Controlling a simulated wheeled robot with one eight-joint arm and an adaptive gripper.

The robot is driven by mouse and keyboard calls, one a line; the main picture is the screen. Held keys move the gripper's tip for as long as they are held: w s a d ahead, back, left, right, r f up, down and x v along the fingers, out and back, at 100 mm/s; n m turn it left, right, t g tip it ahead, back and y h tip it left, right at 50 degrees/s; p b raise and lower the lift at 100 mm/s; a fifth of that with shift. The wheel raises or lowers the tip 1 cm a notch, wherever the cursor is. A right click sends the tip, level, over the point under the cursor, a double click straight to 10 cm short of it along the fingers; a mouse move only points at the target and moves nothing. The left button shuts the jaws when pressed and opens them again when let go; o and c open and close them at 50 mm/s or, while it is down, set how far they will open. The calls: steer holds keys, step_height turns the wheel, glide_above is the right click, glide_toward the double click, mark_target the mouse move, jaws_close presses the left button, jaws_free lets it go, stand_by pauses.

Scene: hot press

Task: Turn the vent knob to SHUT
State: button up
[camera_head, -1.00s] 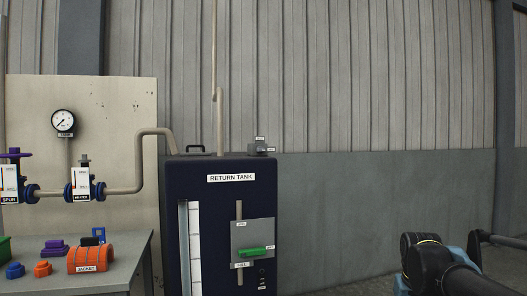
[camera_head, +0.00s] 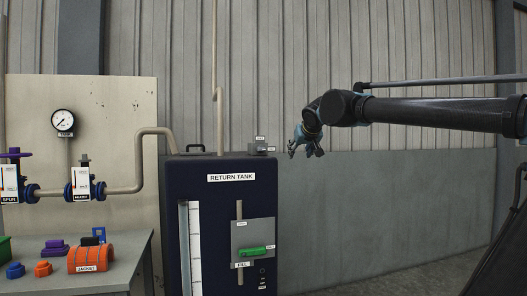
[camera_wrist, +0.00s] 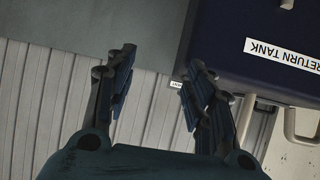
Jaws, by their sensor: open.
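A small grey fitting with two tiny labels (camera_head: 259,148) sits on the top right corner of the dark blue return tank (camera_head: 180,200); it looks like the vent knob, but its lettering and setting are too small to read. My gripper (camera_head: 306,152) is open and empty, right of the fitting at about its height, apart from it. In the wrist view, the fingers (camera_wrist: 159,66) are spread, with the tank (camera_wrist: 222,55) at the upper right. A small white label (camera_wrist: 176,84) shows beside the right finger, which seems to hide the fitting.
The tank front carries a green handle (camera_head: 257,251) on a grey plate. A pipe (camera_head: 221,125) rises from the tank top. At left, a bench (camera_head: 125,273) holds an orange jacket (camera_head: 91,258) and small coloured parts. Free room lies right of the tank before the wall.

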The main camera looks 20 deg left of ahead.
steer(key=s+a+r+n+y, duration=0.1)
steer(key=a+r+y, duration=0.2)
steer(key=a+r, duration=0.55)
glide_toward(262, 148)
steer(key=x, duration=0.8)
steer(key=shift+w+a+f, duration=0.15)
steer(key=shift+w+f, duration=0.05)
steer(key=shift+w, duration=0.1)
steer(key=c, duration=1.1)
